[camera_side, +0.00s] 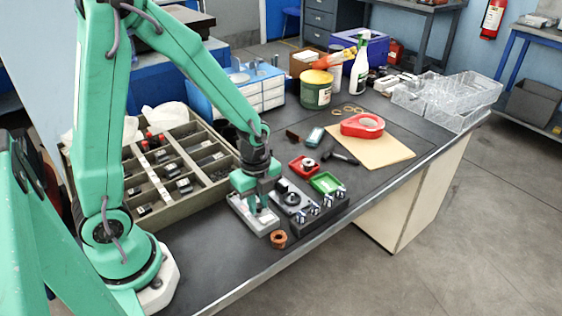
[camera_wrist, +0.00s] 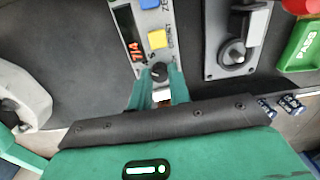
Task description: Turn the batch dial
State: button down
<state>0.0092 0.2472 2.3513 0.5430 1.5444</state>
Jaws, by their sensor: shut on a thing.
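The batch dial (camera_wrist: 159,72) is a small black knob at the near end of a light grey panel (camera_wrist: 152,22) in the wrist view. The panel has a blue button, a yellow button and a display with red digits. My gripper (camera_wrist: 160,84) has its two green fingers on either side of the knob and is shut on it. In the side view my gripper (camera_side: 258,210) points down onto the panel (camera_side: 246,222), which lies flat near the bench's front edge. The knob is hidden there by the fingers.
Right of the panel stand a grey lever device (camera_side: 291,196), a dark block (camera_side: 318,212) holding several small cells, a red tray (camera_side: 296,163) and a green tray (camera_side: 325,183). A copper-coloured ring (camera_side: 278,239) lies in front. A compartment crate (camera_side: 192,205) is at left.

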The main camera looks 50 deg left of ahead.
jog(key=c, duration=1.6)
grip_release()
jog(key=shift+r, duration=0.2)
jog(key=shift+r, duration=3.8)
jog(key=r+n, duration=0.1)
notch_tip(320, 180, up, 7)
jog(key=n+t, duration=0.3)
jog(key=n, duration=0.5)
send_over(258, 206)
jog(key=s, duration=0.4)
jog(key=s+r+n+t, duration=0.1)
jog(key=n, duration=0.2)
jog(key=s+r+n, duration=0.2)
jog(key=n, duration=0.1)
jog(key=s+r+n+t, duration=0.1)
jog(key=r+n, duration=0.1)
jog(key=shift+s+a+r+n+t, duration=0.2)
jog(key=shift+s+n+t, duration=0.1)
jog(key=shift+s+n, duration=0.1)
